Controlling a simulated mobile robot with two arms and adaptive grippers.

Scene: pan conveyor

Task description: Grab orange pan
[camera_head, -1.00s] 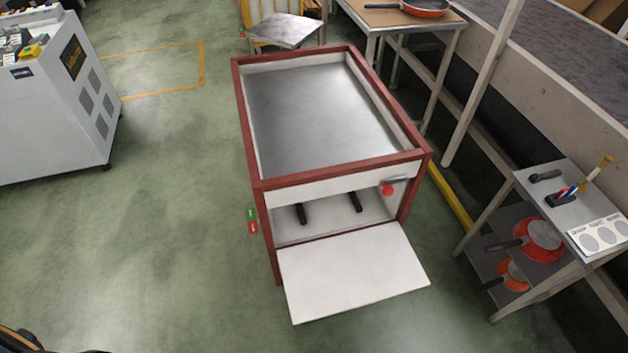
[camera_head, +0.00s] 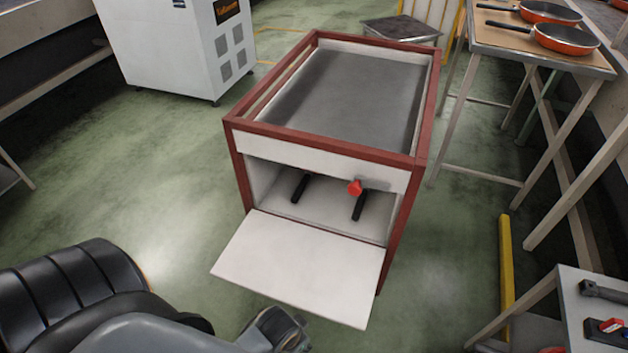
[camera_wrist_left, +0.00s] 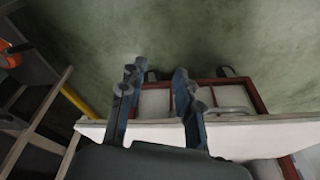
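Two orange pans with black handles lie on a table at the upper right of the head view: a nearer one (camera_head: 566,41) and a farther one (camera_head: 551,12). A round orange thing (camera_wrist_left: 9,54), perhaps a pan, shows at the left edge of the wrist view. My left gripper (camera_wrist_left: 153,77) is open, its two fingers apart with nothing between them. In the head view my left arm comes in at the bottom left, and its end (camera_head: 277,330) is below the cart's open flap, well away from the table pans. My right gripper is out of view.
A red-framed cart (camera_head: 420,190) with a lowered white flap (camera_head: 297,268) stands in the middle. A white machine (camera_head: 172,52) is behind it at the left. A shelf unit (camera_head: 580,310) is at the lower right. Green floor is free left of the cart.

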